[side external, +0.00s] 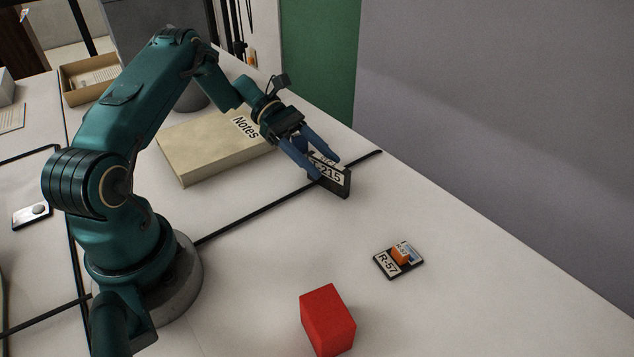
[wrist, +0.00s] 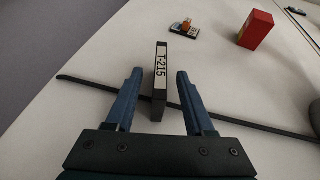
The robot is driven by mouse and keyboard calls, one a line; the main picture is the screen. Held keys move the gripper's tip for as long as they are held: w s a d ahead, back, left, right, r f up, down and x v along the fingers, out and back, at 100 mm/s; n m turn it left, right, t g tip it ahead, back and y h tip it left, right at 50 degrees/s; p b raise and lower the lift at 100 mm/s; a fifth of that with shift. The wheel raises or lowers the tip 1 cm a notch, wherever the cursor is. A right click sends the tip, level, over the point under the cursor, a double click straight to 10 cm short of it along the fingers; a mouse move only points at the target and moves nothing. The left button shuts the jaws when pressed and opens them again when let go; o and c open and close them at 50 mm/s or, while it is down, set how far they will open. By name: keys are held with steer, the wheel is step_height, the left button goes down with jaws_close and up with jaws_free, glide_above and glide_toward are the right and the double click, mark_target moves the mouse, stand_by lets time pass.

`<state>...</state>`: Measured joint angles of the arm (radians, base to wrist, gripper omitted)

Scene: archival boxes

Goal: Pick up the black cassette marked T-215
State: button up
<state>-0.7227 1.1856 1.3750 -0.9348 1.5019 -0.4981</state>
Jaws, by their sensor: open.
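The black cassette marked T-215 (side external: 338,182) stands upright on edge on the white table, its white label facing the side camera. In the wrist view the cassette (wrist: 160,85) shows its narrow edge with the T-215 label, between the two blue fingers. My gripper (side external: 323,170) is open, with one finger on each side of the cassette. In the wrist view my gripper (wrist: 158,75) shows a gap between each finger and the cassette. One finger hides part of the label in the side view.
A black R-57 cassette (side external: 386,264) lies flat with a small orange block (side external: 401,254) on it. A red block (side external: 327,320) stands nearer the camera. A beige Notes box (side external: 205,150) lies behind the gripper. A black cable (side external: 262,210) crosses the table by the cassette.

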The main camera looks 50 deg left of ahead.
mark_target(348, 189)
steer(key=shift+x, duration=2.6)
steer(key=shift+f, duration=0.15)
jaws_close()
